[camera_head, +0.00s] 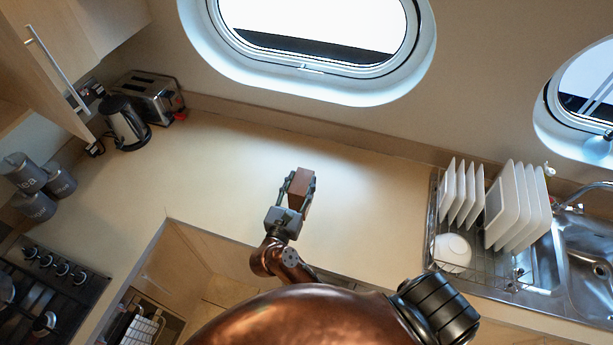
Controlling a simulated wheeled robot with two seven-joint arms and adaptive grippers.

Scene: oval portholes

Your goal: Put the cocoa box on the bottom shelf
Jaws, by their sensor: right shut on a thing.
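A brown box (300,188), which looks like the cocoa box, is between the fingers of my right gripper (297,190). The gripper is shut on it and holds it over the countertop in the middle of the view. I cannot tell whether the box touches the counter. Any print on the box is too small to read. My left gripper is not in view. A bottom shelf cannot be clearly made out in this view.
The pale countertop (220,165) is clear around the gripper. A dish rack (483,263) with plates and a bowl stands at right beside the sink (588,268). A kettle (124,122), a toaster (153,95), grey canisters (35,205) and a hob (45,290) are at left.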

